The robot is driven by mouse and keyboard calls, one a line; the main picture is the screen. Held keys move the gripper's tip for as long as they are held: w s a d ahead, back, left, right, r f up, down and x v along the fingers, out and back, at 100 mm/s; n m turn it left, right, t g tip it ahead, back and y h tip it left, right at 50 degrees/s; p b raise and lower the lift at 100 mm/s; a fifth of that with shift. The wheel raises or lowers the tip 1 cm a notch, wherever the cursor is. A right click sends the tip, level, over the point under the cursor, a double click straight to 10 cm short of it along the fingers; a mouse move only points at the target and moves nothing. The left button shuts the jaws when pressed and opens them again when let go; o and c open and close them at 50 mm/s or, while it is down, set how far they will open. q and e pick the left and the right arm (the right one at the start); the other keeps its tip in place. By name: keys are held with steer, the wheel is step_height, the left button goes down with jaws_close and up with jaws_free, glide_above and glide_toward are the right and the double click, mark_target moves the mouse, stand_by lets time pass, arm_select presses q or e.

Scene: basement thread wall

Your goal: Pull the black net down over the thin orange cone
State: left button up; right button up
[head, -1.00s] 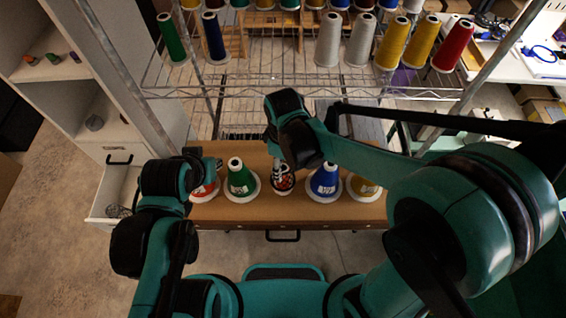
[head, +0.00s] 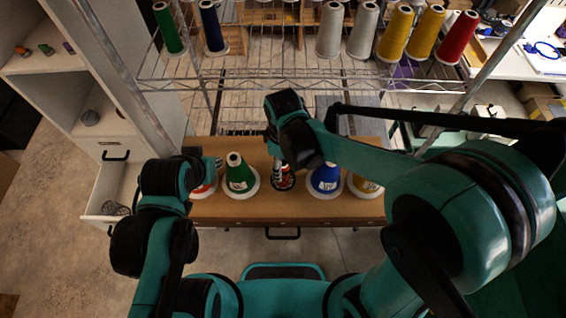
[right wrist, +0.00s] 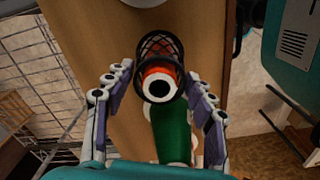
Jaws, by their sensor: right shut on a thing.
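The thin orange cone (right wrist: 158,73) stands in the right wrist view with its pale, hollow tip toward the camera. The black net (right wrist: 160,43) is an open mesh around it, and the tip shows inside the mesh. How far down it reaches is hard to tell. My right gripper (right wrist: 164,82) has one finger on each side and is shut on the net. In the head view my right gripper (head: 281,165) is over the middle of the cone row and partly hides the cone and net. My left arm's end is left of the row; its fingers are unclear.
The green cone (head: 240,178) stands close left of the gripper, the blue cone (head: 325,179) close right. A red cone (head: 204,188) and a yellow cone (head: 366,187) stand farther out on the brown table (head: 290,210). A wire rack (head: 300,82) with spools is behind.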

steer(key=o, duration=0.8)
steer(key=shift+o, duration=0.2)
steer(key=shift+r, duration=0.1)
